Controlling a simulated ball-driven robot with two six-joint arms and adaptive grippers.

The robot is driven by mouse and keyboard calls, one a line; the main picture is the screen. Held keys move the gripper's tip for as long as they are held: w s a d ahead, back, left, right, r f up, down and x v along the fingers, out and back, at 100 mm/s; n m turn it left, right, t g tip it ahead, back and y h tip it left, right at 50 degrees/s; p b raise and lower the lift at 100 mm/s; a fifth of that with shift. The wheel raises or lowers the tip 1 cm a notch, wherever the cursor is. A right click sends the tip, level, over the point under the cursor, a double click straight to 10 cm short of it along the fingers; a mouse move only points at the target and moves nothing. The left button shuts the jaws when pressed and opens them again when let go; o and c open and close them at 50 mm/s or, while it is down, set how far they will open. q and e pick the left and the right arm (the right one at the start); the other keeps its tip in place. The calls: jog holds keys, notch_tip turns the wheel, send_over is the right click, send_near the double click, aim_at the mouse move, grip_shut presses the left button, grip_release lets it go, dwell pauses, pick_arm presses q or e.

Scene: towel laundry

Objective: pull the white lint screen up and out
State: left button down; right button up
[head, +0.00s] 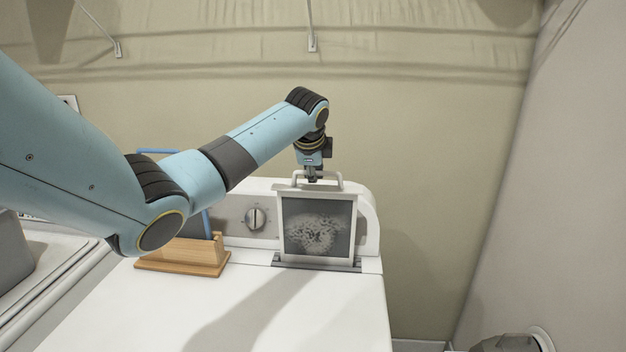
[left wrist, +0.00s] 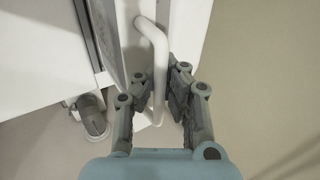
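The white lint screen (head: 318,229) stands upright at the slot (head: 316,263) in the top of the white dryer, with its mesh panel above the top surface. Grey fuzzy lint covers the lower middle of the mesh. Its white loop handle (head: 340,180) is at the top. My left gripper (head: 312,179) is at the handle, pointing down. In the left wrist view its fingers (left wrist: 158,92) lie on both sides of the handle bar (left wrist: 157,50) and look closed on it. The screen's lower edge meets the slot; whether any part is still inside is hidden. My right gripper is out of view.
A wooden holder (head: 185,258) stands on the dryer top left of the screen, with a blue-framed thing (head: 207,222) behind it. A dial (head: 255,218) is on the back panel. The dryer top (head: 240,315) in front is clear. Walls stand behind and right.

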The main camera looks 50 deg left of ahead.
pick_arm(q)
jog(key=shift+r, duration=2.9)
jog(key=shift+r, duration=0.15)
jog(key=shift+r, duration=0.4)
jog(key=shift+s+d+f, duration=0.1)
jog(key=shift+f, duration=0.05)
